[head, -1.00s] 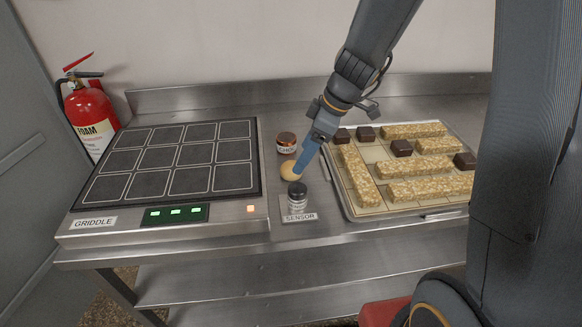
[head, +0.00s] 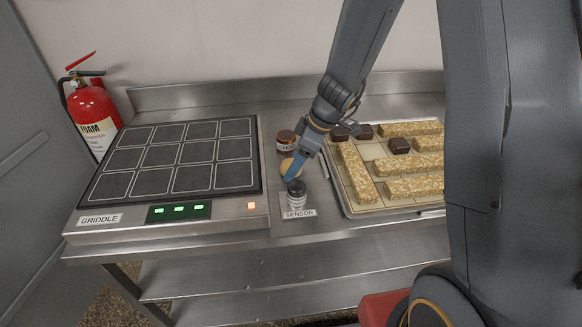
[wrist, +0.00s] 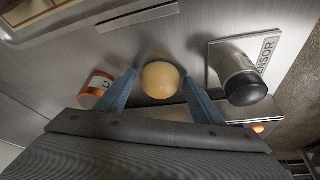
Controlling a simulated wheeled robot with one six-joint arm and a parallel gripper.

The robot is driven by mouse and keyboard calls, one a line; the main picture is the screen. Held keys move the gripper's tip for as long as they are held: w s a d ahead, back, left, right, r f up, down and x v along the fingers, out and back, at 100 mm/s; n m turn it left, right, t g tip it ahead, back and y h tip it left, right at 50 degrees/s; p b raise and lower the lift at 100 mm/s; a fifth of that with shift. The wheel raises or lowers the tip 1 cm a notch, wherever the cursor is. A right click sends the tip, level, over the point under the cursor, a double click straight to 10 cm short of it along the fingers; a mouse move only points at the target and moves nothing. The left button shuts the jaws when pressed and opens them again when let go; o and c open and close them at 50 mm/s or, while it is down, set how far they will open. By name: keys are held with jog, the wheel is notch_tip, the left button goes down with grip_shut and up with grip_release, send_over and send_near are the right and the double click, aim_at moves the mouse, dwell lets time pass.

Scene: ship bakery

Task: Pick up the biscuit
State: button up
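The biscuit (wrist: 160,80) is a round, pale golden piece in the wrist view. It lies on the steel counter between the two blue fingers of my gripper (wrist: 160,95), which are apart with a gap on each side of it. In the head view the biscuit (head: 290,167) shows in part behind my gripper (head: 290,178), between the jar and the sensor. The fingertips are low, near the counter; I cannot tell their exact height.
A black-topped sensor (head: 297,195) stands close in front of the biscuit, and a brown jar (head: 286,140) close behind it. The griddle (head: 175,165) is at left, empty. A tray (head: 350,213) of oat bars and dark cubes is at right. A fire extinguisher (head: 92,110) hangs at far left.

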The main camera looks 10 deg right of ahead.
jog(key=c, duration=0.8)
jog(key=shift+r, duration=0.1)
